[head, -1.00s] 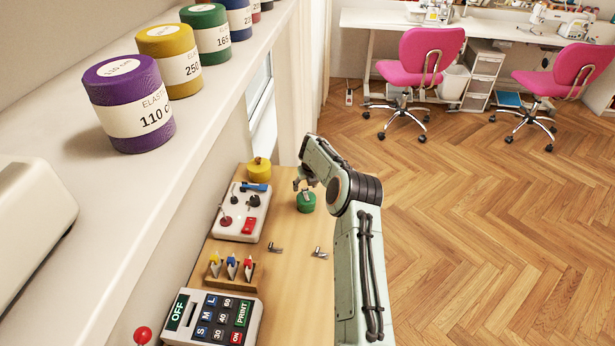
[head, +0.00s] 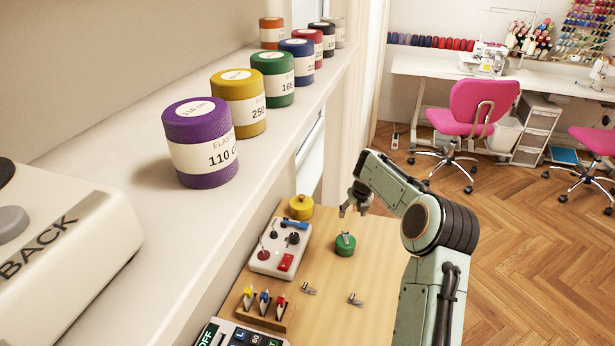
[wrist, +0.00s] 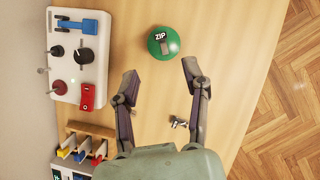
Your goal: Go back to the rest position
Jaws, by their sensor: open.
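My gripper (head: 355,206) is open and empty above the wooden table (head: 375,240). In the wrist view its two fingers (wrist: 160,82) stand apart with bare table between them. A green round piece (head: 345,246) with a small metal part on top rests on the table below my gripper. It also shows in the wrist view (wrist: 163,42), marked ZIP, just beyond the fingertips and not touched by them.
A white control box (head: 278,250) with knobs and levers, a yellow round piece (head: 301,207) and a wooden holder (head: 263,309) line the table's left side. Small metal parts (head: 356,299) lie in front. A shelf (head: 130,235) with several elastic rolls runs along the left.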

